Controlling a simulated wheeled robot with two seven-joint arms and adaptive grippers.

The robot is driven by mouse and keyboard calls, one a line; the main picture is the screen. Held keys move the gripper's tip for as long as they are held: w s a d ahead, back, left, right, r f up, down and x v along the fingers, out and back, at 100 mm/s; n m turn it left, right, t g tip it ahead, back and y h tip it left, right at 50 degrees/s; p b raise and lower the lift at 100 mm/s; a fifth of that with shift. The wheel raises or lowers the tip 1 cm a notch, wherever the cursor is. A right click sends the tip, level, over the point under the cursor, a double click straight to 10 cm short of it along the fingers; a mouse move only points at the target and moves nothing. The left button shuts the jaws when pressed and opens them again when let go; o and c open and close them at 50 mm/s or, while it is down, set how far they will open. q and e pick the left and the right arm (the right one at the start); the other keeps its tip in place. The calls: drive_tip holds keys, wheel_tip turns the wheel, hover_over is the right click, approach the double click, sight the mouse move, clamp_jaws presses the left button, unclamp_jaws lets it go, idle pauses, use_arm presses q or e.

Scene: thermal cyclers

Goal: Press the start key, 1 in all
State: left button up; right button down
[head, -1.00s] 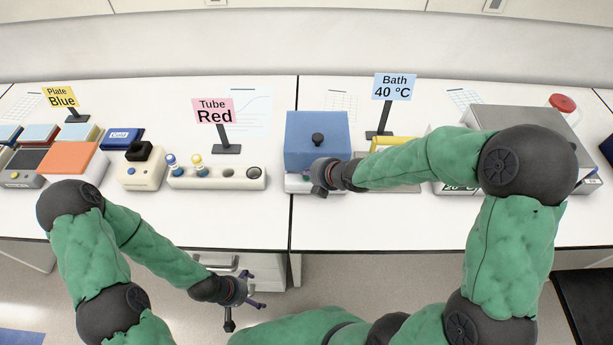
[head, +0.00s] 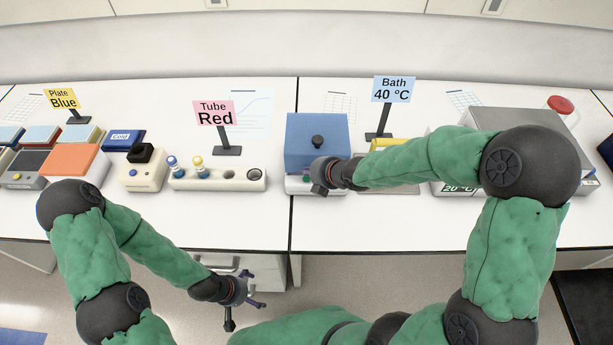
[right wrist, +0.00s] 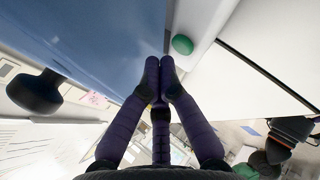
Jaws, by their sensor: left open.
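A blue-lidded device (head: 305,130) with a black knob and a pale base stands right of the counter seam. A round green key (right wrist: 182,44) shows on its pale front in the right wrist view. My right gripper (head: 319,189) is at the front of this base in the head view, where the hand hides part of the panel. In the right wrist view its fingertips (right wrist: 160,62) are together with nothing between them, beside the green key and seemingly apart from it. My left gripper (head: 241,302) is open and empty, low in front of the counter.
Signs read Bath 40 °C (head: 393,89), Tube Red (head: 214,113) and Plate Blue (head: 62,99). A cream tube rack (head: 216,180) and an orange-lidded device (head: 70,158) stand left. A grey-topped bath (head: 500,118) stands right, partly behind my right arm.

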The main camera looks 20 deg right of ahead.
drive_tip(key=shift+r+p, duration=2.15)
drive_tip(key=shift+r, duration=0.35)
